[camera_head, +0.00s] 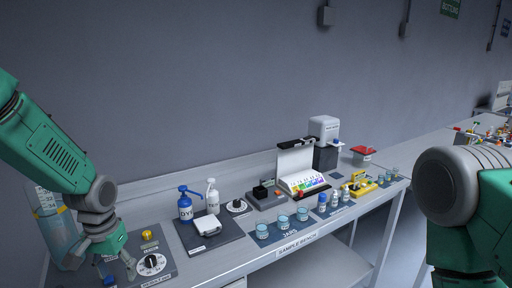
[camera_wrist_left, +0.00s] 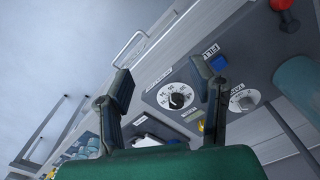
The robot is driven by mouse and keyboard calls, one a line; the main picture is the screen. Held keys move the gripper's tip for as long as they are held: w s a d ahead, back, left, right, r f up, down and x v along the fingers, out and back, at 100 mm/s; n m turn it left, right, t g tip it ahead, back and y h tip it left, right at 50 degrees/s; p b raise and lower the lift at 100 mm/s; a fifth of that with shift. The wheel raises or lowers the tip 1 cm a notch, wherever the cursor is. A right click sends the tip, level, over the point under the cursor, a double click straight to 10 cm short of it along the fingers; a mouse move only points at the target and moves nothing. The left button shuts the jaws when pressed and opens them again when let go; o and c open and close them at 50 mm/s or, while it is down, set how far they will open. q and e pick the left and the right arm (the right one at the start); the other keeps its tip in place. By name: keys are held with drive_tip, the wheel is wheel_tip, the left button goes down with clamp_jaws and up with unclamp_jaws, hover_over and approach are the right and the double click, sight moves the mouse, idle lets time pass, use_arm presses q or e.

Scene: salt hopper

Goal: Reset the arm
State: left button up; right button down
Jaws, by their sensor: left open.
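My left arm comes in from the left in the head view and bends down at a grey wrist joint. My left gripper (camera_head: 119,273) hangs over the left end of the bench, beside a panel with a black-and-white dial (camera_head: 151,264). In the left wrist view its two dark fingers (camera_wrist_left: 169,88) stand wide apart with nothing between them. The dial (camera_wrist_left: 176,97) shows beyond and between the fingers, apart from them. My right arm shows at the right edge of the head view, but its gripper is out of the picture.
A tall graduated cylinder (camera_head: 62,232) stands close behind my left arm. A blue bottle (camera_head: 185,206) and a white bottle (camera_head: 212,197) stand right of the dial panel. Glass jars (camera_head: 282,222) line the front edge. Open air lies above the bench.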

use_arm(q)
drive_tip(key=s+d+f+b, duration=0.2)
drive_tip(key=s+f+b, duration=0.4)
drive_tip(key=f, duration=0.6)
drive_tip(key=s+d+f+b, duration=0.2)
drive_tip(key=s+f+b, duration=0.1)
drive_tip(key=s+f, duration=0.8)
drive_tip(key=s+f+b, duration=0.7)
drive_tip(key=s+f, duration=0.5)
drive_tip(key=s, duration=0.1)
drive_tip(key=shift+s+a+f+t, duration=0.15)
drive_tip(key=shift+a+f+t, duration=0.05)
drive_tip(key=shift+f+t, duration=0.1)
